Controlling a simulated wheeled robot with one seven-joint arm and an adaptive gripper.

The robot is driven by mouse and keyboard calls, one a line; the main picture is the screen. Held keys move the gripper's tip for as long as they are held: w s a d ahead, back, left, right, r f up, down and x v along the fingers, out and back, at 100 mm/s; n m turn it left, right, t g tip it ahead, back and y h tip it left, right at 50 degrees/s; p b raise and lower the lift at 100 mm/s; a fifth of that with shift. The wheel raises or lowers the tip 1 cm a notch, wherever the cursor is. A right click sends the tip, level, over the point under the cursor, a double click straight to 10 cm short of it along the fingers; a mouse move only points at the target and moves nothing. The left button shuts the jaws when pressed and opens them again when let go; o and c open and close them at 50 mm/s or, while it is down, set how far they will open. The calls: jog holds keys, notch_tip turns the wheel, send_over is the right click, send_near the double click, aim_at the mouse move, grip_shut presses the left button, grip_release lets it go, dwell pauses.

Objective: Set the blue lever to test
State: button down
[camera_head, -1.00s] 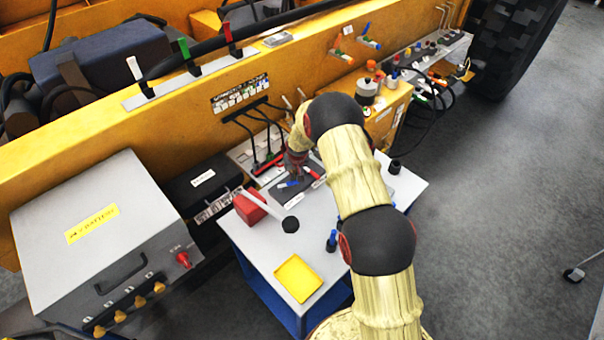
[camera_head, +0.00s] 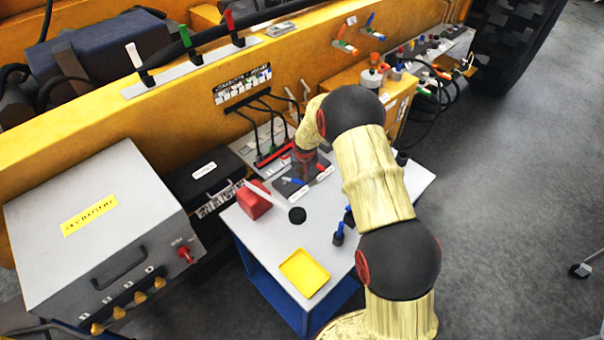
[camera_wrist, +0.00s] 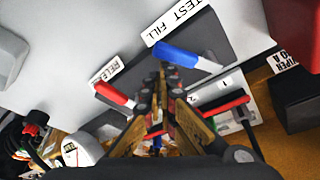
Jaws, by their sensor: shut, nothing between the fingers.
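The blue lever (camera_wrist: 188,57) is on a dark grey plate (camera_wrist: 225,30) beside a white label reading "TEST FILL" (camera_wrist: 178,20). Its blue handle points left in the wrist view, lying just below the label. It also shows small in the head view (camera_head: 294,181). My gripper (camera_wrist: 162,75) is shut and empty, its tips close to the handle's blue end; I cannot tell whether they touch. A red-handled lever (camera_wrist: 115,95) sits to the left by a partly readable label (camera_wrist: 108,72). In the head view my gripper hides part of the plate.
Black cables (camera_head: 268,125) hang behind my gripper. A large grey box (camera_head: 85,225) stands at the left.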

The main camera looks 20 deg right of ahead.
aim_at(302, 182)
jog(key=m+b, duration=0.1)
jog(key=b, duration=0.1)
jog(key=s+m+b, duration=0.1)
jog(key=b, duration=0.1)
jog(key=s+m+h+b, duration=0.1)
jog(key=b, duration=0.1)
jog(key=shift+a+f, duration=0.35)
jog(key=shift+a, duration=0.05)
jog(key=shift+s+a+r+m+g+b, duration=0.2)
jog(key=shift+s+m+g+b, duration=0.15)
jog(key=shift+m+b, duration=0.6)
jog(key=shift+s+a+h+b, duration=0.3)
jog(key=shift+s+b, duration=0.1)
jog(key=shift+b, duration=0.65)
jog(key=shift+s, duration=0.1)
jog(key=w+d+r, duration=0.1)
jog(key=w+d, duration=0.1)
jog(key=d, duration=0.2)
jog(key=w+a+v, duration=0.1)
jog(key=v, duration=0.8)
jog(key=shift+a+p, duration=0.3)
jog(key=shift+r, duration=0.2)
